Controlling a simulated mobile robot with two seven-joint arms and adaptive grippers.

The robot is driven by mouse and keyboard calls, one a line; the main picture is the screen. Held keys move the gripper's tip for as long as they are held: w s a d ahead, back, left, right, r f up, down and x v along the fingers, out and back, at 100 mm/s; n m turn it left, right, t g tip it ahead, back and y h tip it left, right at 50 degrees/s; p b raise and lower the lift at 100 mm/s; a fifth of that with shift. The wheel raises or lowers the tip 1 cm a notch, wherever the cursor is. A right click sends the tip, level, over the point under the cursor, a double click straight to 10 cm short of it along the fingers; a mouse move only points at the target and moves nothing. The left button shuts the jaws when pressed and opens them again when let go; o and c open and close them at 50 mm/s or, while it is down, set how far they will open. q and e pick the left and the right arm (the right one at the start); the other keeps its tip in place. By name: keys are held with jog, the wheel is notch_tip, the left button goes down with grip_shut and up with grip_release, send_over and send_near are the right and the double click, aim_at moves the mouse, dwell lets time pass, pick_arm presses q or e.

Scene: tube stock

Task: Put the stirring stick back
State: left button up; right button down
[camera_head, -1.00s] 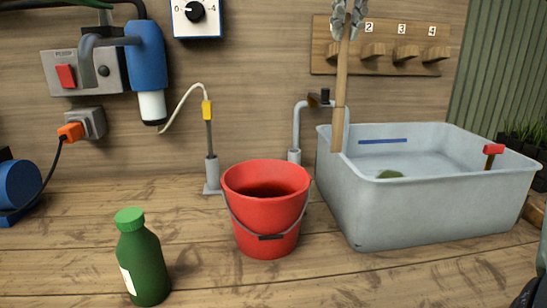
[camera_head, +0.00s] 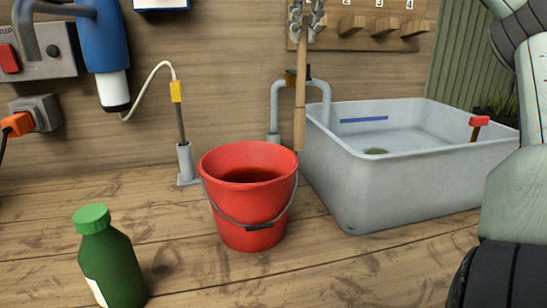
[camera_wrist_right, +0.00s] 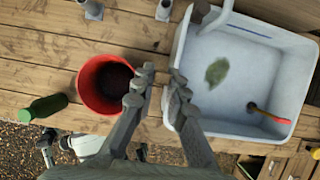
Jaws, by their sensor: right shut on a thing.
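The stirring stick (camera_head: 300,95) is a long, light wooden rod, hanging nearly upright from my right gripper (camera_head: 307,15), which is shut on its upper part. Its lower end shows in front of the left corner of the grey tank (camera_head: 420,190), just right of the red bucket (camera_head: 247,215). In the right wrist view my right gripper's fingers (camera_wrist_right: 162,82) lie between the bucket (camera_wrist_right: 86,98) and the tank (camera_wrist_right: 180,50); I cannot make out the stick there. A wooden rack (camera_head: 365,38) with pegs marked 2, 3 and 4 hangs behind.
A green bottle (camera_head: 112,265) stands at the front left. A probe in a stand (camera_head: 184,165), a tap pipe (camera_head: 274,115) and a blue pump (camera_head: 104,45) are behind the bucket. A red-topped stick (camera_head: 478,125) leans in the tank. Free table lies before the tank.

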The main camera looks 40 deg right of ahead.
pick_arm(q)
jog(key=shift+w+a+r, duration=0.1)
jog(key=shift+r, duration=0.75)
pick_arm(e)
jog(key=shift+f, duration=0.35)
jog(key=shift+w, duration=0.15)
jog(key=w+d, duration=0.5)
jog(key=w, duration=0.4)
jog(key=w+d, duration=0.5)
jog(key=w, duration=0.3)
pick_arm(q)
jog(key=shift+r+b, duration=0.55)
jog(key=shift+r, duration=0.35)
pick_arm(e)
jog(key=f, duration=1.1)
jog(key=shift+w+a, duration=0.2)
jog(key=shift+f, duration=0.1)
